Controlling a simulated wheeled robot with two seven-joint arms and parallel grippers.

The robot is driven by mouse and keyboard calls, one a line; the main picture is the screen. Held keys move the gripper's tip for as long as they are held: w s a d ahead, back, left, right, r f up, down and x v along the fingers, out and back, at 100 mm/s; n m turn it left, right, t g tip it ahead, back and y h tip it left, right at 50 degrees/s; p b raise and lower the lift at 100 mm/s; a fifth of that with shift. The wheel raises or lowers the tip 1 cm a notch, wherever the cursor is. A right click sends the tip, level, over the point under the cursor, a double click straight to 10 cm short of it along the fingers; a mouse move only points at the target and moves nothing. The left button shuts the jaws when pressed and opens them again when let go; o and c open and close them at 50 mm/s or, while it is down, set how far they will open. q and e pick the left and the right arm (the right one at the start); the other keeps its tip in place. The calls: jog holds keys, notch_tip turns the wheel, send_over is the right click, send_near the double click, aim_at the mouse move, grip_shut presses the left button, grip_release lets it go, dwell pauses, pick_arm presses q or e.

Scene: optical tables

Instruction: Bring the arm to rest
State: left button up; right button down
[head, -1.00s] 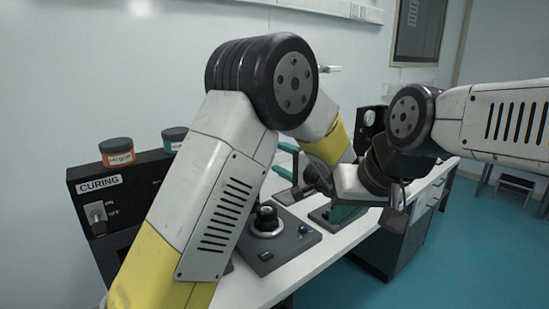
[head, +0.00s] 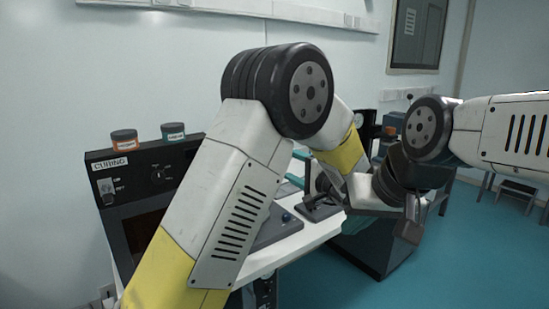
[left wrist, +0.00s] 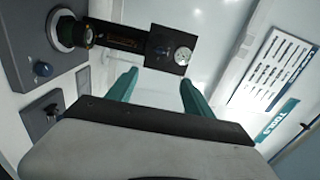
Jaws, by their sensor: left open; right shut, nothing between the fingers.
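My left arm bends across the middle of the head view. Its gripper (head: 298,168) is partly hidden behind the arm, with teal fingers over the bench. The left wrist view shows these fingers (left wrist: 158,90) open, with nothing held between them. A black plate with a round dial (left wrist: 181,56) lies beyond the fingertips. My right arm comes in from the right, and its gripper (head: 409,228) hangs down, dark, shut and empty, in front of the bench's right part.
A black curing box (head: 150,172) stands at the left with two jars (head: 124,139) on top. A white bench (head: 300,243) runs behind my left arm.

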pick_arm(q)
jog(key=s+a+f+n+g+h, duration=0.1)
jog(key=s+a+n+g, duration=0.2)
jog(key=s+a+g, duration=0.5)
jog(key=s+a+f+n+g+h, duration=0.15)
jog(key=s+a, duration=0.25)
jog(key=a, duration=0.9)
jog(key=s+d+r+n+t+h, duration=0.1)
jog(key=s+n+h, duration=0.4)
jog(key=s+h, duration=0.5)
jog(key=s+d+r, duration=0.1)
jog(key=s+r, duration=0.1)
jog(key=s, duration=0.5)
